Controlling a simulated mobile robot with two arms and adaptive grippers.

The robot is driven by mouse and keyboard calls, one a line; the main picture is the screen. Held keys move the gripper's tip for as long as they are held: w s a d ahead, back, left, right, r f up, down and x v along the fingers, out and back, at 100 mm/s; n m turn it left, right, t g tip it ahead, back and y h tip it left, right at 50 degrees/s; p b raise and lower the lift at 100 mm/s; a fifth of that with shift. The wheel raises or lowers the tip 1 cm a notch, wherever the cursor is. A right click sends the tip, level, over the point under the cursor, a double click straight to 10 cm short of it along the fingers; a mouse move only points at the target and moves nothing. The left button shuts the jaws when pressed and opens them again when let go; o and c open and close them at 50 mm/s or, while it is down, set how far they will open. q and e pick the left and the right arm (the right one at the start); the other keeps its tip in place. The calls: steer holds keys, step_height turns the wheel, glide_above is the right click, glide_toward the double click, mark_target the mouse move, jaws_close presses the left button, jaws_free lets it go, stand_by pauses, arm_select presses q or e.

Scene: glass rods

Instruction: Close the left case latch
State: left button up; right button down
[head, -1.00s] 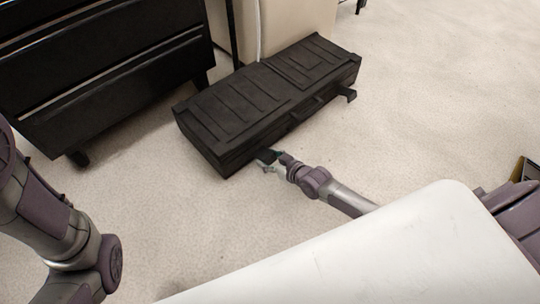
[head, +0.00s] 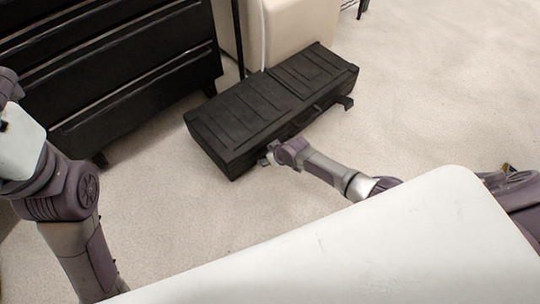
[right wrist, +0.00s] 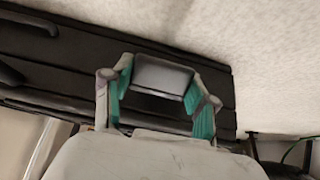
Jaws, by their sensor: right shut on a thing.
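The black case (head: 262,108) lies closed on the carpet, its ribbed lid on top. Its left latch (right wrist: 163,76) is a dark flap between the green-padded fingers of my right gripper (right wrist: 160,82) in the right wrist view. My right gripper (head: 266,160) is shut on that latch at the left part of the case's front side. In the head view the gripper and wrist largely hide the latch. The right latch (head: 346,102) sticks out from the front near the right end. My left arm shows at the left; its gripper is out of view.
A black drawer cabinet (head: 120,85) stands behind and left of the case. A beige block (head: 300,30) stands right behind it. Carpet (head: 430,95) is open to the right. A white surface (head: 370,250) fills the lower foreground.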

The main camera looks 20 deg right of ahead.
stand_by(0.5)
steer(key=shift+c, duration=1.6)
jaws_free()
steer(key=v, duration=1.2)
steer(key=shift+w, duration=0.15)
